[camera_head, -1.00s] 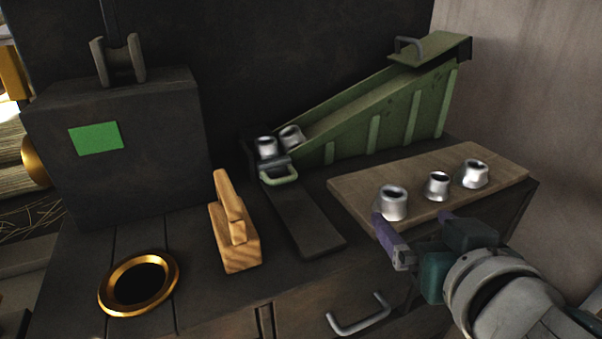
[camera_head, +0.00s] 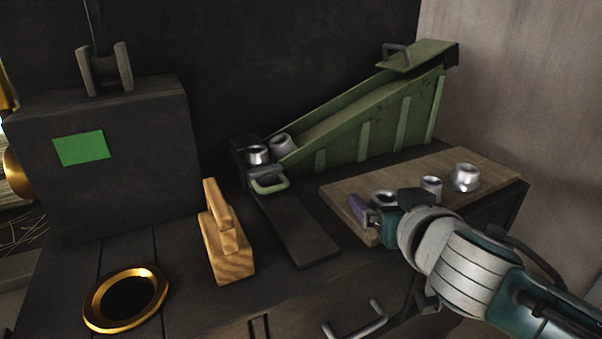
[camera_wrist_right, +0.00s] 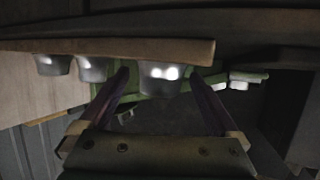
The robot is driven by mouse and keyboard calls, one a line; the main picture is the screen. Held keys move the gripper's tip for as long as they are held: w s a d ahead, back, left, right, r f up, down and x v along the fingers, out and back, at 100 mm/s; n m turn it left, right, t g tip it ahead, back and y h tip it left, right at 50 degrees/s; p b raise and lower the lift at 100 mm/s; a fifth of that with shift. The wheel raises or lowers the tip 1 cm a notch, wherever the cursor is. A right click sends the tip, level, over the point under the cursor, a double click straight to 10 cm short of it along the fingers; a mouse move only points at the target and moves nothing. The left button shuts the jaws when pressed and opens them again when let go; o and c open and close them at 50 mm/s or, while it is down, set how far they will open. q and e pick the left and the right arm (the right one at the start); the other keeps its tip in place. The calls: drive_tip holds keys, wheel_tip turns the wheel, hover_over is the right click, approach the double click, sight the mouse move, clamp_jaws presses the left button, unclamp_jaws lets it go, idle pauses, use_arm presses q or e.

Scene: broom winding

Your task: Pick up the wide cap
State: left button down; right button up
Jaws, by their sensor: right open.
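Three silvery metal caps stand on a wooden board (camera_head: 345,205). The left cap (camera_head: 383,198) is partly hidden by my right gripper; the middle cap (camera_head: 432,186) is slim, and the right cap (camera_head: 465,177) has a flared base. I cannot tell for certain which is the wide one. My right gripper (camera_head: 372,212) is open, low at the board, beside the left cap. In the right wrist view, seen upside down, the nearest cap (camera_wrist_right: 163,78) shows between the two open fingers (camera_wrist_right: 160,85), with gaps on both sides. My left gripper is not in view.
A green ramp (camera_head: 375,125) with two more metal caps (camera_head: 268,150) at its low end stands behind the board. A wooden block tool (camera_head: 228,245), a dark strip (camera_head: 297,230) and a gold-rimmed hole (camera_head: 96,312) are to the left. A drawer handle (camera_head: 360,322) is below.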

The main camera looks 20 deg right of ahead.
drive_tip(key=shift+c, duration=0.2)
drive_tip(key=c, duration=1.3)
drive_tip(key=shift+r, duration=0.1)
drive_tip(key=shift+c, duration=0.2)
